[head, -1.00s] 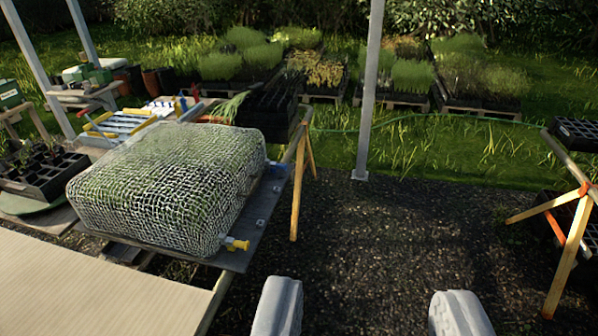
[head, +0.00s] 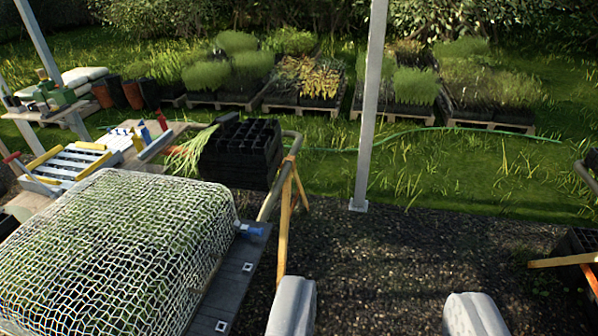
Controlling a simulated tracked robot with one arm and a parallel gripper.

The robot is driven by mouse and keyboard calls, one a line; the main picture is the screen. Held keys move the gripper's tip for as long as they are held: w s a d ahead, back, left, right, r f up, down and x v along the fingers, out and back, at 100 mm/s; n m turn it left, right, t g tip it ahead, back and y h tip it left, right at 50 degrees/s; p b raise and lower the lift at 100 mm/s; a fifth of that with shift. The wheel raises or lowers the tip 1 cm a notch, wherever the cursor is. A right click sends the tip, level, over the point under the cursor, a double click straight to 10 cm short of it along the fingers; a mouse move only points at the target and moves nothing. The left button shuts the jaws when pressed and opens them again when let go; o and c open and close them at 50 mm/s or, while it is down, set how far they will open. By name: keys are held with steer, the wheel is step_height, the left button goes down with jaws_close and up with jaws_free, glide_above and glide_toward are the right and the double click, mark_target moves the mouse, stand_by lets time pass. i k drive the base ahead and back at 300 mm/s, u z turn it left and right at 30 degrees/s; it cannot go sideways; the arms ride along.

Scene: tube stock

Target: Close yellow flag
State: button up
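No yellow flag can be made out for certain in view. The net-covered block (head: 120,245) sits on a dark board (head: 245,270) at the lower left, cut off by the picture's edges. A small blue fitting (head: 250,230) sticks out at its far right corner. The near right corner of the board lies outside the picture. My gripper (head: 383,292) shows at the bottom, its two grey fingers wide apart with nothing between them. It appears right of the board, over the dark gravel.
Black cell trays (head: 240,150) stand behind the block, near an orange trestle leg (head: 284,225). A grey post (head: 370,110) rises in the middle. A frame with yellow bars (head: 75,160) lies at left. Another trestle (head: 565,260) stands at right. The gravel (head: 400,255) between is clear.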

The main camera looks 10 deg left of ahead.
mark_target(136, 140)
steer(key=i, duration=2.7)
steer(key=u, duration=5.4)
